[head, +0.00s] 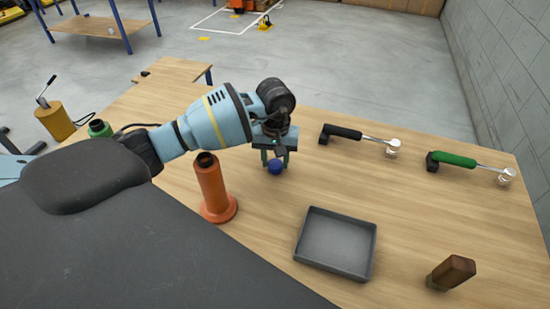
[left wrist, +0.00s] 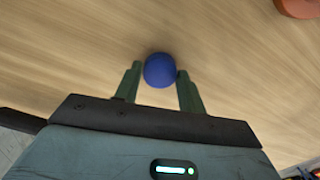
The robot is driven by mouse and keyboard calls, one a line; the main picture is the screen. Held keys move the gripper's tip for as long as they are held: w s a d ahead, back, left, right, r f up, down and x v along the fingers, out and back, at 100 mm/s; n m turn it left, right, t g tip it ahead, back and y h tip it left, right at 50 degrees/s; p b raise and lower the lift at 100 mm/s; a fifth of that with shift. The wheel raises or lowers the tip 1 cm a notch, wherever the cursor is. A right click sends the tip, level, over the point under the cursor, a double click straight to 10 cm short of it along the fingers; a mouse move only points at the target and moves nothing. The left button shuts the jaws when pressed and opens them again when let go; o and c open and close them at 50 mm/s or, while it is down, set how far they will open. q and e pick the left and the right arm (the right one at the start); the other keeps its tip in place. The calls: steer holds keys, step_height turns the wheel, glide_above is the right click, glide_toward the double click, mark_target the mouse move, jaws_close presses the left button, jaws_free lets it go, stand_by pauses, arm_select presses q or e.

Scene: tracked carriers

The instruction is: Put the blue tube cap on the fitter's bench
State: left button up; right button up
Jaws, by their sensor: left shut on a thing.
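The blue tube cap (head: 275,167) is a small round cap at the tips of my left gripper (head: 276,163), above or at the wooden bench top (head: 400,215). In the left wrist view the cap (left wrist: 160,70) sits between the two green fingertips of the gripper (left wrist: 160,76), which is shut on it. I cannot tell whether the cap touches the wood. The fingers hide part of it in the head view. My right gripper is in neither view. I cannot tell from the frames whether this bench is the fitter's bench.
An orange stand (head: 211,190) is left of the gripper. A grey tray (head: 308,250) lies in front. A black-handled tool (head: 345,132) and a green-handled tool (head: 455,159) lie to the right. Bare wood surrounds the cap.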

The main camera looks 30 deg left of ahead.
mark_target(275, 164)
arm_select(q)
steer(key=shift+f, duration=0.2)
steer(key=o, duration=1)
steer(key=shift+r, duration=0.1)
steer(key=shift+c, duration=0.2)
steer(key=shift+r, duration=0.1)
step_height(275, 164, up, 12)
steer(key=shift+r, duration=0.1)
